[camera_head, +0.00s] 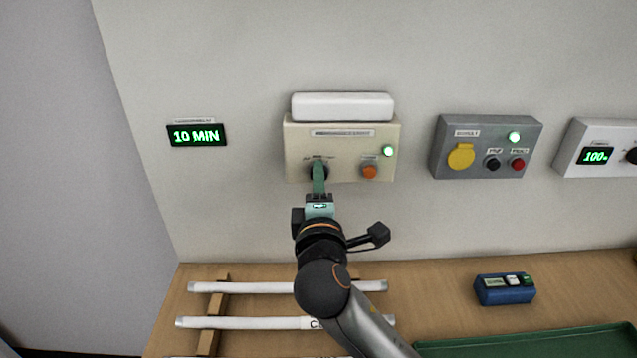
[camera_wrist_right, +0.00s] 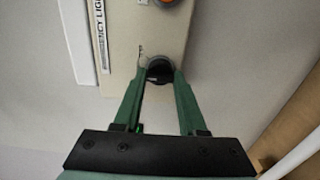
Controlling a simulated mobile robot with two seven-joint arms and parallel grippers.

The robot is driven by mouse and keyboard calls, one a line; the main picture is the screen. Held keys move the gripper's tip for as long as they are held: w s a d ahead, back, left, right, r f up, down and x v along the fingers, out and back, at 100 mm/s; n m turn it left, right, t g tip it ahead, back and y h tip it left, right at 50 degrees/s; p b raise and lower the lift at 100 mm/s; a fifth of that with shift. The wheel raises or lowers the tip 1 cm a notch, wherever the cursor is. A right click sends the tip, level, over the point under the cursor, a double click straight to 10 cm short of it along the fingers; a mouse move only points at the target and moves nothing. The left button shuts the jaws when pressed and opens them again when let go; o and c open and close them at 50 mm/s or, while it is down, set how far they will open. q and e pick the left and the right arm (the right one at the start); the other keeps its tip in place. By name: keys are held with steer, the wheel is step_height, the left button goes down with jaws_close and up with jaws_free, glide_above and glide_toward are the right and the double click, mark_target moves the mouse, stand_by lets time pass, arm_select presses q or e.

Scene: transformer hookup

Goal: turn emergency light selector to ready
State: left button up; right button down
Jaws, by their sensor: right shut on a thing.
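The emergency light unit (camera_head: 342,144) is a cream box on the wall, with a white lamp housing (camera_head: 342,107) on top. It has a lit green lamp (camera_head: 388,151) and an orange button (camera_head: 370,172). The black selector knob (camera_wrist_right: 159,70) is at its lower left in the head view. My right gripper (camera_head: 319,168) reaches up to the knob and is shut on it; the wrist view shows the green fingers on either side of the knob. The fingers hide most of the knob and its position marks, so its setting cannot be read. My left gripper is out of view.
A "10 MIN" display (camera_head: 196,135) is left of the unit. A grey box (camera_head: 487,147) and a "100" panel (camera_head: 597,149) are to the right. White tubes (camera_head: 245,323), a blue device (camera_head: 504,289) and a green tray (camera_head: 530,342) are on the wooden table below.

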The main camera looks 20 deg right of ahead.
stand_by(0.4)
steer(key=shift+c, duration=2.3)
jaws_free()
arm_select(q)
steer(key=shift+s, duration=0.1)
